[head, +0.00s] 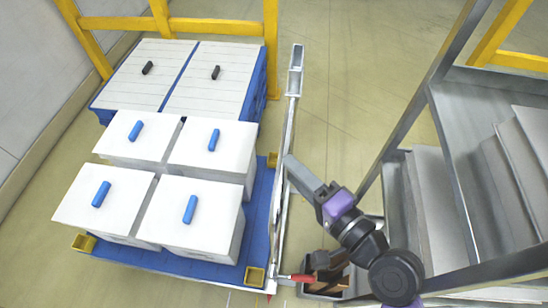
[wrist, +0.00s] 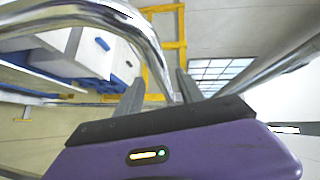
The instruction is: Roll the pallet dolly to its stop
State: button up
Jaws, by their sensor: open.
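The blue pallet dolly (head: 262,205) stands on the floor at left in the head view, with yellow corner cups and white blue-handled boxes (head: 190,215) on it. A bright metal rail (head: 283,195) runs along its right side. My gripper (head: 292,162) reaches that rail from the right, and its fingertips are hard to make out there. In the wrist view my gripper (wrist: 160,88) is open, with its two grey fingers apart. A curved chrome bar (wrist: 150,40) passes close in front and lies between the fingers in the picture; contact cannot be told.
Behind the dolly, white-topped blue stacks with black handles (head: 215,75) stand by a yellow frame (head: 215,27). A metal shelf rack (head: 440,150) holding grey sheets stands at right. A small tray and red-handled tool (head: 298,278) lie near. Floor (head: 350,90) beyond my gripper is clear.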

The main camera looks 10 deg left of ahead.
jog(key=r+p+x, duration=0.1)
jog(key=x, duration=0.6)
jog(key=shift+a+f, duration=0.2)
jog(key=shift+f, duration=0.25)
jog(key=shift+w, duration=0.15)
grip_shut()
dwell(0.8)
